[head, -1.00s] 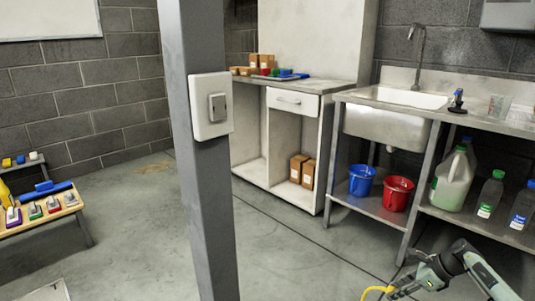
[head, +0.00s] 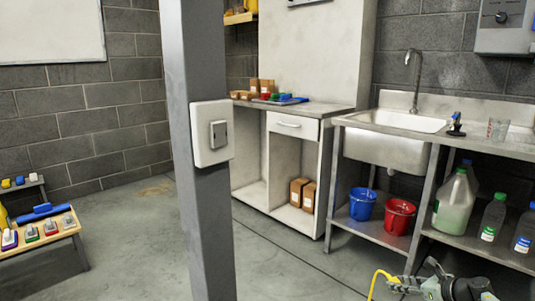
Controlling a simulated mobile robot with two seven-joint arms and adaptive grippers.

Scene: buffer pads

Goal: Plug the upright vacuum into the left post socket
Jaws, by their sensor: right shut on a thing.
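A grey post (head: 196,60) stands upright in the middle of the head view. A white wall plate (head: 211,134) with a raised grey part is fixed to it; I see no socket holes on the plate. My right gripper (head: 396,284) is low at the right, well below and to the right of the plate, and partly cut off by the frame. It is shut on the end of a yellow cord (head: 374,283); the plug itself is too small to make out. The upright vacuum and my left gripper are not in view.
A sink bench (head: 350,122) stands at the right, with blue (head: 362,205) and red (head: 398,216) buckets and bottles on its lower shelf. A white cabinet (head: 250,150) stands behind the post. The floor around the post is clear.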

